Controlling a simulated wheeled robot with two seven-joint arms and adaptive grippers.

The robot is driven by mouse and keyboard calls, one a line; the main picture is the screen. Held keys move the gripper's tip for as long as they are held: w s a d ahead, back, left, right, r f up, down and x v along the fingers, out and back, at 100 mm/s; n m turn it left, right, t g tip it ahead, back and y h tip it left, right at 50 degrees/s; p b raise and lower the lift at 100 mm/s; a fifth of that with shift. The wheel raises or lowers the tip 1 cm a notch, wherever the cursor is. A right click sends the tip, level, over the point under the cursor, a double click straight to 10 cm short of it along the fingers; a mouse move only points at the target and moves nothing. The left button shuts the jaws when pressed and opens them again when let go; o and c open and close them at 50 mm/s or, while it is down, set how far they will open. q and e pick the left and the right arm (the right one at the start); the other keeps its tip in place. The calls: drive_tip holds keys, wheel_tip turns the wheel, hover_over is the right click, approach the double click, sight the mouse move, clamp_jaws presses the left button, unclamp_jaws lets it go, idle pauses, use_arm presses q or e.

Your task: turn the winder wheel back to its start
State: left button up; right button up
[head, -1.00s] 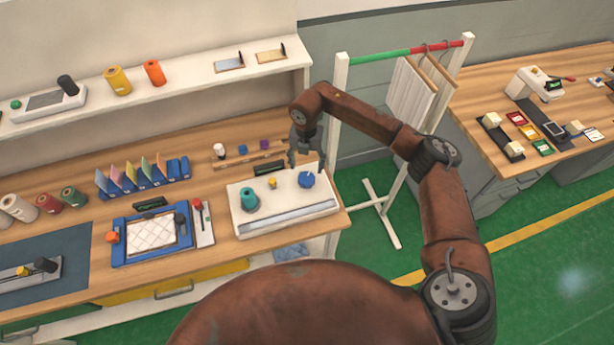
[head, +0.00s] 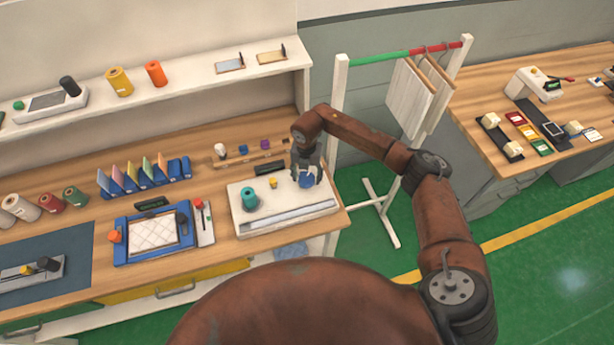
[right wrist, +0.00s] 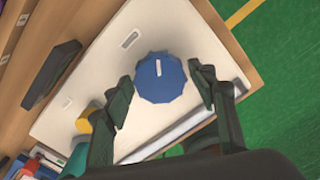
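The winder wheel is a blue scalloped knob (head: 306,181) with a white mark, on the right part of a white winder board (head: 300,221). In the right wrist view the blue wheel (right wrist: 160,78) lies between the two fingers of my right gripper (right wrist: 163,88). The fingers are apart, with a gap on each side of the wheel. In the head view my right gripper (head: 307,178) is over the wheel and partly hides it. A teal spool (head: 249,199) and a small yellow piece (head: 273,183) are on the same board. My left gripper is not in view.
A dark block (head: 270,168) lies behind the board. A blue-framed tray (head: 120,250) with a quilted white pad stands to the left. A garment rack (head: 340,110) stands close to the right of the bench.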

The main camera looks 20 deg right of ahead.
drive_tip(key=c, duration=0.9)
